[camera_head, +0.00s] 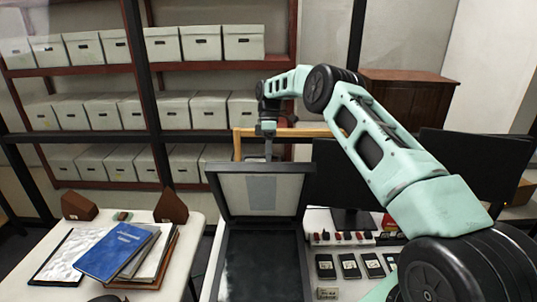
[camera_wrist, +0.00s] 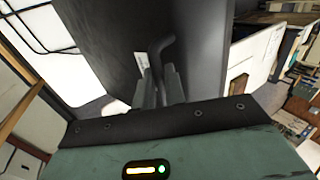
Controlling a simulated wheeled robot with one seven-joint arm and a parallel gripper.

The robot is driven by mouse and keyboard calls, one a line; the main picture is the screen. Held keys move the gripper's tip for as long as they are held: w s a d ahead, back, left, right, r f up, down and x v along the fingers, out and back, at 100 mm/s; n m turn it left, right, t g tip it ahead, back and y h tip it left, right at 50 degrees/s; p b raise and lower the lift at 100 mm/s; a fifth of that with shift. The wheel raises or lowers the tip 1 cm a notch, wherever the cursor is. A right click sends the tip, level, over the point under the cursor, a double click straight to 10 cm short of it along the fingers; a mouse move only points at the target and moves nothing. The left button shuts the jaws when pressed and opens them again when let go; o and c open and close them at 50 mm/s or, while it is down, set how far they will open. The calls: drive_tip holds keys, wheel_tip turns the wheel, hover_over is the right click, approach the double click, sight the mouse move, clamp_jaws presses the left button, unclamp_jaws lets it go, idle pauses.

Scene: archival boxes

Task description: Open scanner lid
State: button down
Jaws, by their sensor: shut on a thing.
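The scanner (camera_head: 262,262) is a dark flat unit on the white table. Its lid (camera_head: 236,215) stands raised and steeply tilted on its hinge, with a pale inner panel facing the head camera. The lid's dark outer face (camera_wrist: 110,60) fills much of the wrist view. My gripper (camera_head: 268,153) is at the lid's top edge. In the wrist view, its fingers (camera_wrist: 160,82) are shut on the dark lid handle (camera_wrist: 163,45). The exact contact is partly hidden by the fingers.
Black monitors (camera_head: 345,178) stand right of the lid, behind my arm. Several small dark devices (camera_head: 350,266) lie right of the scanner. A left table holds a blue book (camera_head: 112,250) and brown house-shaped blocks (camera_head: 170,206). Shelves of archival boxes (camera_head: 160,110) stand behind.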

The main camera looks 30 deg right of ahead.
drive_tip(key=c, duration=1.7)
unclamp_jaws()
drive_tip(key=shift+s+d+f, duration=0.1)
drive_tip(key=shift+d+f, duration=0.15)
drive_tip(key=shift+f, duration=0.45)
drive_tip(key=shift+o, duration=1.1)
drive_tip(key=shift+w+f, duration=0.1)
drive_tip(key=shift+w, duration=0.1)
drive_tip(key=shift+r, duration=0.25)
drive_tip(key=shift+a+r, duration=0.15)
drive_tip(key=shift+r, duration=0.1)
wheel_tip(320, 180, up, 10)
drive_tip(key=b, duration=0.3)
